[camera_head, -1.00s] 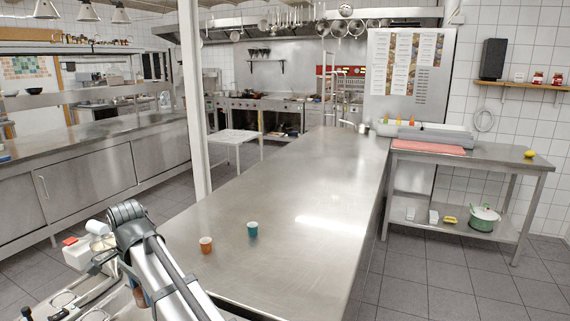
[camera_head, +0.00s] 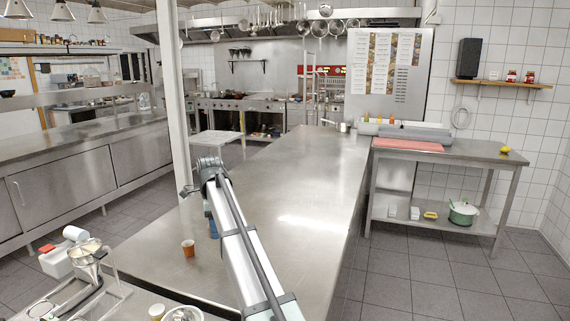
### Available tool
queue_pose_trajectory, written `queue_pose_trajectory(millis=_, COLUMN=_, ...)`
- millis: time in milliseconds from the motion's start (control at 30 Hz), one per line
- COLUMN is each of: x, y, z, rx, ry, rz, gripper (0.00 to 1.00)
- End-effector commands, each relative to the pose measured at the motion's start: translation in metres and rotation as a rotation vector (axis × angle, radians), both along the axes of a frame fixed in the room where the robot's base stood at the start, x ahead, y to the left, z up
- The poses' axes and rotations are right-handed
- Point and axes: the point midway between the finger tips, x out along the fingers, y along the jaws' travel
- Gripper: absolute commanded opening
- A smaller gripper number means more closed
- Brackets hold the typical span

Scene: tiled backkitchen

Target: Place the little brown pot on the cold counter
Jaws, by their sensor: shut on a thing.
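My arm rises from the bottom of the camera_head view, and its grey joint stands over the long steel counter (camera_head: 290,200). My gripper (camera_head: 212,228) is at the lower left side of the arm, mostly hidden behind it, with only a small bluish part showing. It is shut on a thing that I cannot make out. The teal cup is not clearly visible behind the arm.
A side table (camera_head: 470,155) at the right bears a red board (camera_head: 408,145) and a lemon (camera_head: 505,150). A green-and-white pot (camera_head: 463,213) stands on its lower shelf. A white post (camera_head: 172,100) rises at the left. The counter's middle and far part is clear.

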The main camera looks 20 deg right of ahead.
Motion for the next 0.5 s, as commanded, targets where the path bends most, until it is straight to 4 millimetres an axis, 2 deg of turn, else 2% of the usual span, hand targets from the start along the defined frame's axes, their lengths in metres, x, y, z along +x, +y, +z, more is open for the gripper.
queue_pose_trajectory(millis=33, x=0.008, y=-0.015, z=0.002, rx=0.000, ry=0.000, rz=-0.037, gripper=0.00)
queue_pose_trajectory(millis=200, x=0.019, y=-0.043, z=0.003, rx=0.000, ry=0.000, rz=-0.113, gripper=0.00)
queue_pose_trajectory(millis=367, x=0.021, y=-0.053, z=-0.002, rx=0.000, ry=0.000, rz=-0.141, gripper=0.00)
queue_pose_trajectory(millis=500, x=0.020, y=-0.053, z=-0.018, rx=0.000, ry=0.000, rz=-0.143, gripper=0.00)
